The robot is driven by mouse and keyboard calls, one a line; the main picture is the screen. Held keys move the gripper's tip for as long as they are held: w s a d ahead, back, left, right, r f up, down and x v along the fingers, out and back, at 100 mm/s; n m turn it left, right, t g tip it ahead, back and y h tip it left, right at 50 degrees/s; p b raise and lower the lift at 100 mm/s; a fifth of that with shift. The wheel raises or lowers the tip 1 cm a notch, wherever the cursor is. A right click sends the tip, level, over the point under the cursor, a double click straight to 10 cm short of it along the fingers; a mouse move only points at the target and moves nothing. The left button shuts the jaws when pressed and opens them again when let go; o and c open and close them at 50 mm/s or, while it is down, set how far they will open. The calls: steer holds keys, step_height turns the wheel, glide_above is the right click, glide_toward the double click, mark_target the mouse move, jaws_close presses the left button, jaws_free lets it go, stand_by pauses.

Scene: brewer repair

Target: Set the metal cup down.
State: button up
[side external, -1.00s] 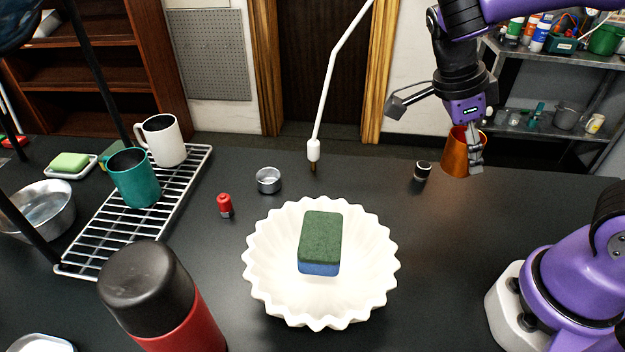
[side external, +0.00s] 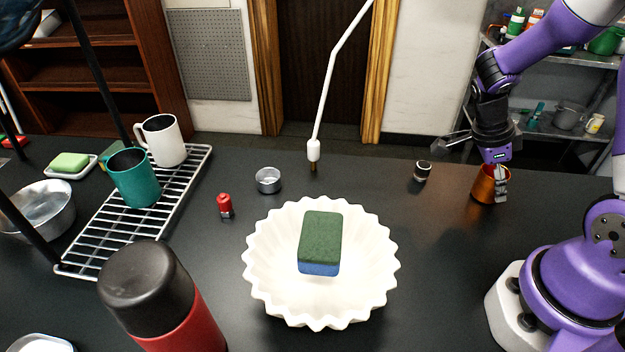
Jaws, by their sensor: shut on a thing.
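The metal cup (side external: 484,187) is copper-coloured and upright at the right of the dark table, in the side external view. My gripper (side external: 499,186) is shut on the cup's right side, with a finger showing against its wall. The cup's base is at or very near the table top; I cannot tell whether it touches. The inside of the cup is mostly hidden by my gripper.
A small dark cylinder (side external: 422,171) stands left of the cup. A white fluted bowl (side external: 375,262) holds a green and blue sponge (side external: 320,240). A wire rack (side external: 95,243) with mugs is at the left. The table between bowl and cup is clear.

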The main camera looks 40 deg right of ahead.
steer(key=shift+f, duration=0.2)
steer(key=o, duration=1.1)
steer(key=shift+o, duration=0.2)
steer(key=shift+r, duration=0.1)
steer(key=v, duration=1.2)
steer(key=a+r+n+t+y, duration=0.3)
steer(key=a+n+t, duration=0.5)
steer(key=n, duration=1.9)
steer(key=s+a+r, duration=0.1)
steer(key=a, duration=0.5)
steer(key=shift+a+r+t, duration=0.15)
steer(key=shift+r+t, duration=0.25)
